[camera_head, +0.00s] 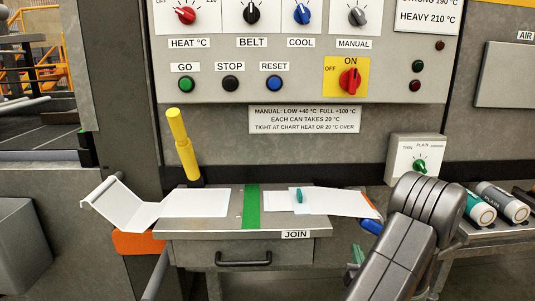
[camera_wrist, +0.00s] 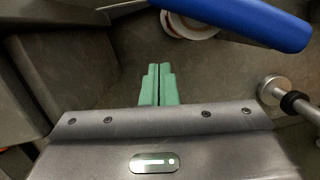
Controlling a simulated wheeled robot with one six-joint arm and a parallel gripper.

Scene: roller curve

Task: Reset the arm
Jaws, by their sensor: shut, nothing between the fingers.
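My gripper (camera_wrist: 160,70) shows in the wrist view as two green fingers pressed together with nothing between them. In the head view my dark grey arm rises at the lower right, in front of the machine. A bit of my green gripper (camera_head: 355,252) shows left of the arm, low and right of the JOIN drawer; most of it is hidden. In the wrist view a blue bar (camera_wrist: 245,20) crosses the upper right, ahead of and apart from the fingers. A blue end (camera_head: 372,226) also shows beside my arm in the head view.
The JOIN table (camera_head: 206,239) carries white sheet pieces and a green strip (camera_head: 251,207). A yellow handle (camera_head: 182,145) stands at its back left. The control panel (camera_head: 225,60) has knobs and buttons. A small dial box (camera_head: 417,160) and rolls (camera_head: 502,202) are at right.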

